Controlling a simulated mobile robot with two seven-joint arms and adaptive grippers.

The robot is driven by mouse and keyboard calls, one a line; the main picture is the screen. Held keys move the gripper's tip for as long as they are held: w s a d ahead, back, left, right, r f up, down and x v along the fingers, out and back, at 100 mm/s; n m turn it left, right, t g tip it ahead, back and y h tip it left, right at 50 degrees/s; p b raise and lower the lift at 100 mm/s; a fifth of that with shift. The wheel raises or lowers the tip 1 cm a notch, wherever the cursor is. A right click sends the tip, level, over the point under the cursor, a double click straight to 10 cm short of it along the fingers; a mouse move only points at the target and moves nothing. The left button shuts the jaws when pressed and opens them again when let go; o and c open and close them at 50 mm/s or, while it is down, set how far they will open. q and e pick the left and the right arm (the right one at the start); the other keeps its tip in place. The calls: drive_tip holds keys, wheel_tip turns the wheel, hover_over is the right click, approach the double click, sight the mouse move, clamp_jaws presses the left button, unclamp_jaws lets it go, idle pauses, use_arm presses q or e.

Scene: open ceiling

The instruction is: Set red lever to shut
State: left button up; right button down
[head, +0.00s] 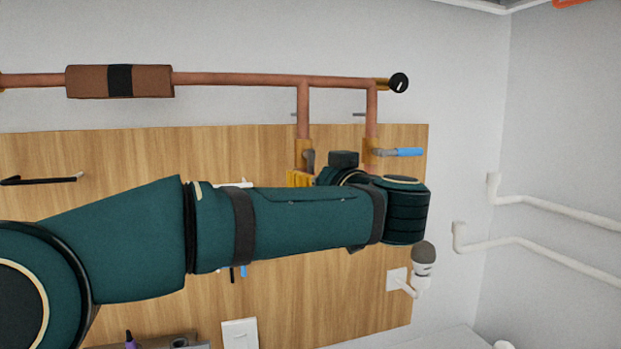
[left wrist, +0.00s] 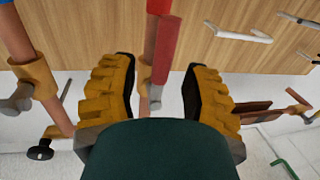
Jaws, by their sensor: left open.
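The red lever (left wrist: 167,48) shows in the left wrist view, between the two yellow fingers of my left gripper (left wrist: 160,92). It lies roughly along a copper pipe, and its metal end (left wrist: 156,93) meets a brass valve. The fingers stand apart on either side, with gaps between them and the lever. In the head view my left arm crosses the board, and only part of the yellow left gripper (head: 299,179) shows near the left valve (head: 307,158). The red handle is hidden there. My right gripper is not in view.
A blue lever (head: 408,152) sticks out to the right on the neighbouring valve. White hooks (left wrist: 238,32) and a lamp (head: 423,257) are nearby.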

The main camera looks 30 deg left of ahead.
use_arm(q)
drive_tip(key=shift+w+a, duration=0.35)
drive_tip(key=shift+a, duration=0.25)
clamp_jaws()
drive_tip(key=shift+a, duration=0.1)
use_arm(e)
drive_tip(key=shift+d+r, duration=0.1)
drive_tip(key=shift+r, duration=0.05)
